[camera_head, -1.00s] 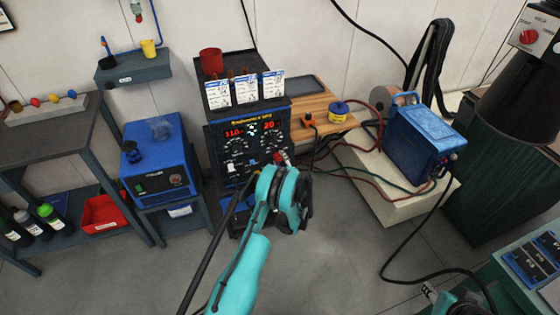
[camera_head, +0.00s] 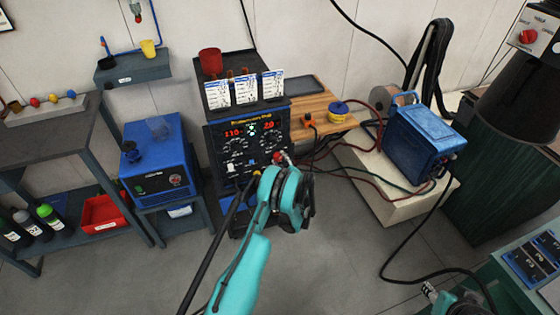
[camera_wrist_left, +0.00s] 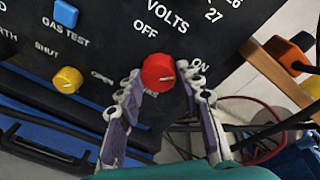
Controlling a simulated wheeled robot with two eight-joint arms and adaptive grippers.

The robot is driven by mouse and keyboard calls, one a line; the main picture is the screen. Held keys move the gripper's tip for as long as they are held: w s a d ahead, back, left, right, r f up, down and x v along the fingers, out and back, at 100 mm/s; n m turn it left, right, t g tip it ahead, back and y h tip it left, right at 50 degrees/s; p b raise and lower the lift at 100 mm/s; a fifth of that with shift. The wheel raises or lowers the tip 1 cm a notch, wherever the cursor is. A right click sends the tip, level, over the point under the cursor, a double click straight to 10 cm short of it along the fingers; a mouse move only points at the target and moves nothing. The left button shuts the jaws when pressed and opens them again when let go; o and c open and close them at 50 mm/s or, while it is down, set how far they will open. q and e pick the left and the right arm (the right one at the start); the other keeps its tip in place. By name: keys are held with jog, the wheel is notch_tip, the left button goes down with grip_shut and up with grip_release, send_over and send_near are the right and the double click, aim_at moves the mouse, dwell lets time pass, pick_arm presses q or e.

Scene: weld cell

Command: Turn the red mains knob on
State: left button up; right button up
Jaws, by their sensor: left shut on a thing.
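The red mains knob (camera_wrist_left: 158,72) is on the dark front panel of the welding machine (camera_head: 228,148). In the head view the left gripper (camera_head: 282,161) is at the panel's lower right and mostly hides the knob. Part of my right gripper (camera_head: 430,290) shows at the bottom right, its jaws unclear.
A yellow knob (camera_wrist_left: 67,80) and a blue GAS TEST button (camera_wrist_left: 66,14) are left of the red knob. Cables (camera_head: 330,172) run right to a blue box (camera_head: 420,145). A second blue unit (camera_head: 158,165) stands on the left. Open floor lies in front.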

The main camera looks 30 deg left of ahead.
aim_at(277, 139)
pick_arm(q)
jog(key=o, duration=1.2)
jog(key=shift+a, duration=0.1)
jog(key=shift+c, duration=0.2)
notch_tip(277, 139, up, 10)
jog(key=shift+r, duration=0.1)
